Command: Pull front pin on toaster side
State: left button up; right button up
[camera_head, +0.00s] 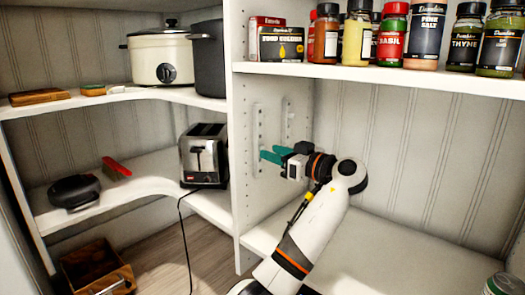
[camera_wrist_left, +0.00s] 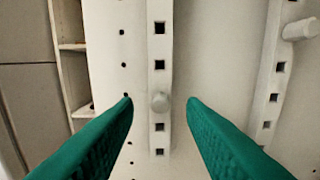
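The toaster (camera_head: 204,155) is silver and black and stands on the shelf left of the white divider panel (camera_head: 247,205). On the panel's other face is a white strip with square holes, also in the left wrist view (camera_wrist_left: 159,70). A light round pin (camera_wrist_left: 159,102) sticks out of this strip, the one nearer the panel's front edge. A second pin (camera_wrist_left: 300,29) sticks out of the strip farther right. My left gripper (camera_head: 268,155) has teal fingers, which are open in the left wrist view (camera_wrist_left: 160,103). The first pin appears between the fingertips, with a gap on both sides. My right gripper is not in view.
Spice jars (camera_head: 390,35) stand on the shelf above my left arm. The lower right shelf (camera_head: 400,250) is mostly clear, with a can (camera_head: 502,284) at its right edge. A black cord (camera_head: 184,230) hangs from the toaster's shelf.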

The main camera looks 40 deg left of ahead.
pick_arm(q)
jog(key=shift+w+a, duration=0.1)
jog(key=shift+a, duration=0.75)
jog(key=shift+c, duration=0.6)
grip_shut()
jog(key=shift+d, duration=0.1)
jog(key=shift+s+d, duration=0.15)
jog(key=shift+d, duration=1.3)
jog(key=shift+s+d, duration=0.1)
jog(key=shift+d, duration=1.35)
